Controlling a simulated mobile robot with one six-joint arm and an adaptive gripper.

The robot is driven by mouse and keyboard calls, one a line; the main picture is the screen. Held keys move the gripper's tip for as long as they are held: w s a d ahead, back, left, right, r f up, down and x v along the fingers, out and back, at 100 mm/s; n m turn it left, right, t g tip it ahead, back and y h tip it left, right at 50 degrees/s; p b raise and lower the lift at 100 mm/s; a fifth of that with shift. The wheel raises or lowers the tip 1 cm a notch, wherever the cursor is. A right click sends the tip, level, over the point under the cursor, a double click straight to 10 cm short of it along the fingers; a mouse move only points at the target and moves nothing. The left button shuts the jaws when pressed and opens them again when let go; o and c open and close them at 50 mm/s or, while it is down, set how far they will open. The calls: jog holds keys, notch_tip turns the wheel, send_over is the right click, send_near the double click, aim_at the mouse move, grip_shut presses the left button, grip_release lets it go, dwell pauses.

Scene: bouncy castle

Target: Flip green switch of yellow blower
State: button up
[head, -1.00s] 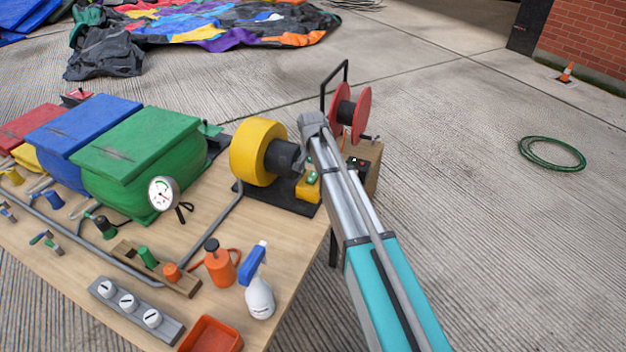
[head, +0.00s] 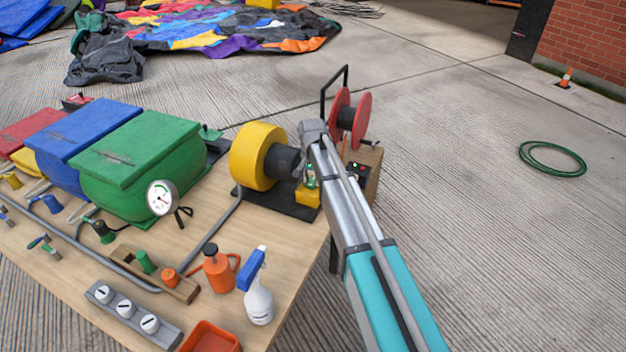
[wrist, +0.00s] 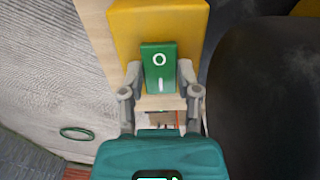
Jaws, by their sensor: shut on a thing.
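The yellow blower (head: 257,156) stands on a dark base at the table's right end. Its yellow switch box (head: 307,196) carries a green switch (head: 310,177), partly hidden by my arm in the head view. In the wrist view the green switch (wrist: 159,62) stands against the yellow box (wrist: 158,24), with a white ring above a white bar. My gripper (wrist: 162,80) has one finger on each side of the switch and is shut on it. The fingers are hidden behind my arm in the head view.
A red reel (head: 340,118) and a box with small lights (head: 359,170) stand close behind my arm. Open concrete lies right, with a coiled green hose (head: 552,159).

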grip_shut()
jog(key=shift+w+d+f+g+y+b, duration=0.1)
jog(key=shift+w+g+y+b, duration=0.1)
jog(key=shift+g, duration=0.4)
jog(key=shift+w+f+g+y+b, duration=0.1)
jog(key=shift+w+g+y+b, duration=0.1)
jog(key=shift+g, duration=0.4)
jog(key=shift+s+r+g+y+b, duration=0.15)
jog(key=shift+g+y+b, duration=0.15)
jog(key=shift+g, duration=0.5)
jog(key=o, duration=1)
grip_release()
jog(key=shift+s, duration=0.1)
